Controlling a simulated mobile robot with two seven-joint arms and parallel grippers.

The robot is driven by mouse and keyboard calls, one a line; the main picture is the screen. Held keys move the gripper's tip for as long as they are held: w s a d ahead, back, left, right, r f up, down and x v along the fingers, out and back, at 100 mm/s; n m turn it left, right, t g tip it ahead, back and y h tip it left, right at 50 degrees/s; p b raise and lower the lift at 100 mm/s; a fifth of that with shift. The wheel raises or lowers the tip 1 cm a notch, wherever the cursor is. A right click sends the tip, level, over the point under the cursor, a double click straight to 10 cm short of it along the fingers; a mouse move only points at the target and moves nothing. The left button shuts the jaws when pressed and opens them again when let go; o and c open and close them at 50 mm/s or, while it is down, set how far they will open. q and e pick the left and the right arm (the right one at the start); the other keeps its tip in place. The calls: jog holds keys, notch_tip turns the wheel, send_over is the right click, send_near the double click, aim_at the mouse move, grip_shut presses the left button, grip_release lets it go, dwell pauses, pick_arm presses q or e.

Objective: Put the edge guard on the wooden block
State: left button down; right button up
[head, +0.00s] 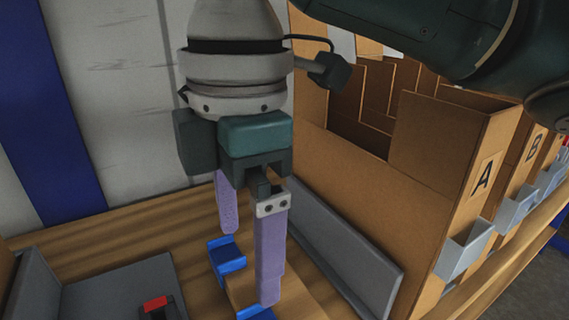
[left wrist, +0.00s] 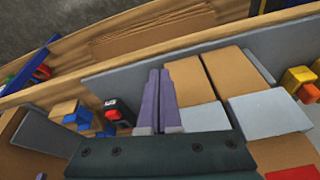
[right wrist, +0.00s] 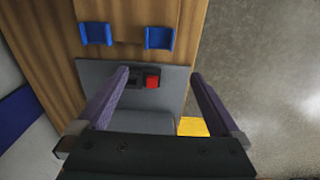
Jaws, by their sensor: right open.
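My right gripper (head: 248,266) points down over the table, open, with its purple fingers apart and nothing seen between them. A wooden block (head: 240,286) lies below, partly hidden by a finger, with a blue piece (head: 227,256) at one end and another blue piece (head: 256,313) at the other. In the right wrist view the two blue pieces (right wrist: 95,34) (right wrist: 158,38) lie beyond the fingers. A small black-and-red item (head: 157,307) lies at the lower left; I cannot tell which part is the edge guard. My left gripper (left wrist: 158,72) has its fingers together, seemingly empty.
A grey tray (head: 115,285) is on the table at the left. A grey upright plate (head: 345,260) and tall cardboard bins (head: 430,150) stand close on the right. A yellow piece (right wrist: 193,127) shows near the right fingers.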

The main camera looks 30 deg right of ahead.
jog(key=s+a+f+m+t+y, duration=0.1)
jog(key=s+a+f+m+y, duration=0.35)
jog(key=s+f, duration=0.2)
jog(key=s+d+f+m+t+h, duration=0.2)
jog(key=s+d+m+h, duration=0.2)
jog(key=s+d+m, duration=0.5)
jog(key=d+m, duration=0.2)
jog(key=d, duration=0.2)
jog(key=shift+s+d+f+m+h, duration=0.15)
jog(key=shift+d+f+m+h, duration=0.15)
jog(key=shift+m+h, duration=0.05)
